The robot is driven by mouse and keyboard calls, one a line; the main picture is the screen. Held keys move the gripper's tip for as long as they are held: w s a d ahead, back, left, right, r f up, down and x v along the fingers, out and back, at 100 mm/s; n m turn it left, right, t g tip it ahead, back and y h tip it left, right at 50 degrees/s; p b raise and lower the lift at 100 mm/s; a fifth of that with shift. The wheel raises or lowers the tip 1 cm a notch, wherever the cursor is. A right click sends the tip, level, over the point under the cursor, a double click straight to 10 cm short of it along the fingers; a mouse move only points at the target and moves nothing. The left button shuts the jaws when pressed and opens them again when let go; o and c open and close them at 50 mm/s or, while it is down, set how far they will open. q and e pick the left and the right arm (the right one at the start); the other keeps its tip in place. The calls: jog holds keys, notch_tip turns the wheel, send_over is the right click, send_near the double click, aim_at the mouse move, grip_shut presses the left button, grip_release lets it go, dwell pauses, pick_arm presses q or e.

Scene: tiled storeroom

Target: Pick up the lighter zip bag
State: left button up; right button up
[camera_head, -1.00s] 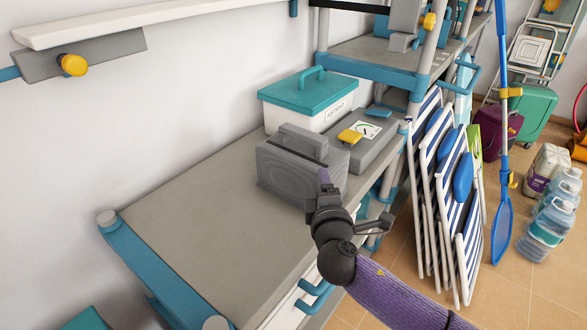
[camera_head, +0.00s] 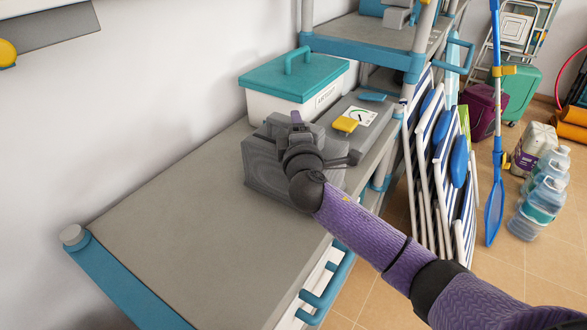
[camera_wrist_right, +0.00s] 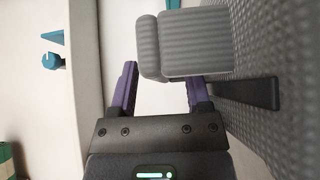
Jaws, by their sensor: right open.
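I cannot make out a zip bag for certain in either view. A grey ribbed case (camera_head: 262,170) with a raised top handle stands on the grey bench top. My right gripper (camera_head: 296,118) is in front of and over this case and hides part of it. In the right wrist view my right gripper (camera_wrist_right: 160,85) is open, with two purple fingers apart. The case's ribbed grey handle block (camera_wrist_right: 196,45) shows ahead of the right-hand finger, overlapping the gap's right side; I cannot tell whether they touch. My left gripper is out of view.
A white box with a teal lid (camera_head: 290,72) stands behind the case. A flat grey case (camera_head: 362,125) with a yellow latch lies to its right. Folded striped chairs (camera_head: 440,165) lean beside the bench. The bench top (camera_head: 185,225) is clear at the near left.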

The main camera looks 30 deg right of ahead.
jog(key=shift+w+d+f, duration=0.15)
jog(key=shift+w, duration=0.25)
jog(key=shift+w+d+f, duration=0.1)
jog(key=shift+w+d, duration=0.05)
jog(key=shift+w, duration=0.2)
jog(key=shift+w+r, duration=0.2)
grip_shut()
dwell(0.6)
